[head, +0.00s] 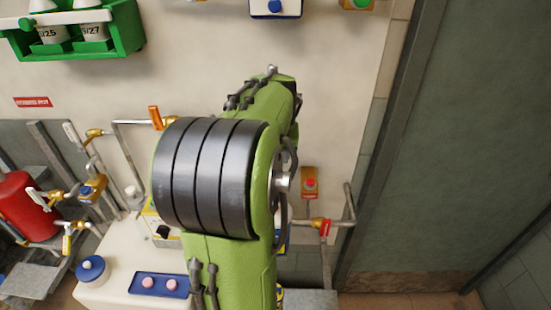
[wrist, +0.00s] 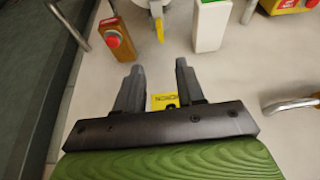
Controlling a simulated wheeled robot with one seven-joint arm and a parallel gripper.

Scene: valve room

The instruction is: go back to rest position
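My gripper (wrist: 158,84) shows in the wrist view with its two dark fingers spread apart. Nothing is held between them. A yellow label (wrist: 164,101) on the pale surface shows in the gap behind the fingers. In the head view my green arm with its dark ribbed joint fills the middle and hides the gripper and part of the wall behind it.
A wooden box with a red button (wrist: 116,40) and a white box (wrist: 211,26) are beyond the fingertips. In the head view, a red-handled valve (head: 325,227), brass-fitted pipes (head: 95,134), a red tank (head: 24,207) and a blue tray (head: 159,285) surround the arm. A green rack (head: 128,38) hangs upper left.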

